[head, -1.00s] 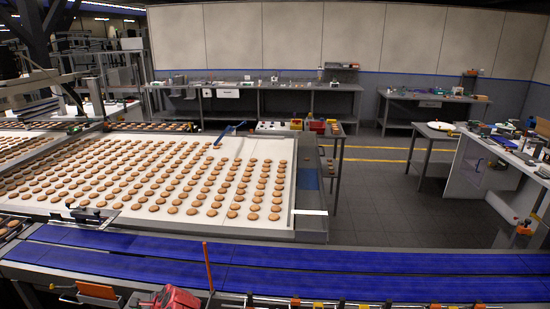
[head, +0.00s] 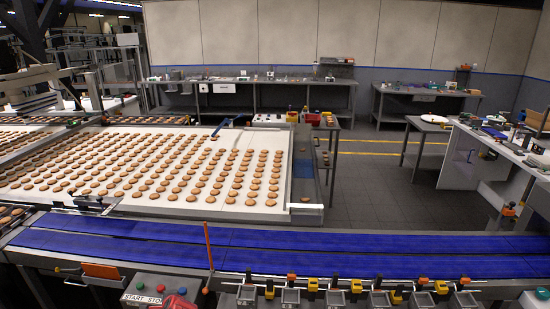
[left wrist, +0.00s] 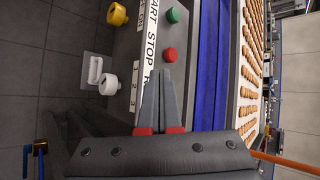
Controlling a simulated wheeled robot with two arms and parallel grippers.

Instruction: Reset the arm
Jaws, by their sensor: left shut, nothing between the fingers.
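My left gripper (left wrist: 160,98) shows in the left wrist view. Its two grey fingers, with red at their bases, are together and hold nothing. They point toward the control panel beside the blue conveyor. I cannot make out this gripper in the head view. My right gripper is in neither view. The panel carries a START STOP label (left wrist: 150,40), a green button (left wrist: 173,15) and a red button (left wrist: 169,55). The label also shows at the bottom of the head view (head: 142,299). A red shape (head: 176,303) is cut off beside it, and I cannot tell what it is.
A blue conveyor (head: 330,262) runs across the front. Behind it, a white surface (head: 140,215) bears rows of biscuits. Several small grey devices (head: 290,296) line the front right. Open floor (head: 365,190) lies beyond.

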